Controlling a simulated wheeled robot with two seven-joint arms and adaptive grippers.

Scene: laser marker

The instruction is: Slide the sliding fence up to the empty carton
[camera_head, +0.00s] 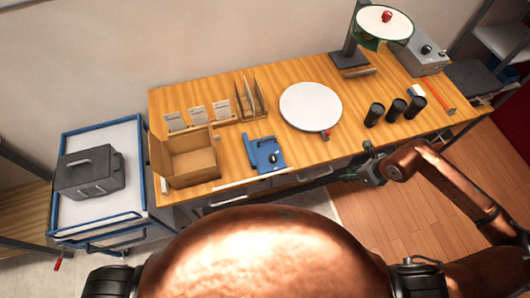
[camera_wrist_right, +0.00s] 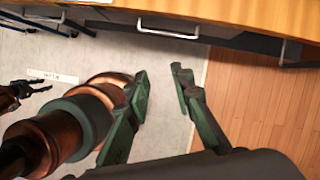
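The empty carton (camera_head: 190,165) is an open brown cardboard box at the left front of the wooden bench, with a flap up on its left. A blue block with a dark knob (camera_head: 266,154), which looks like the sliding fence, stands to its right with a gap between them. My right gripper (camera_head: 366,169) is off the bench's front edge, right of the fence and apart from it. In the right wrist view its fingers (camera_wrist_right: 161,75) are spread with nothing between them. A dark jointed part at that view's left edge seems to be my left gripper (camera_wrist_right: 22,90), too small to read.
A white round plate (camera_head: 310,106) lies behind and right of the fence. A white strip (camera_head: 248,180) runs along the front edge. Several black cups (camera_head: 395,110) stand at the right, below a lamp (camera_head: 383,25). Cards (camera_head: 197,114) stand behind the carton. A blue-edged cart (camera_head: 118,145) is left.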

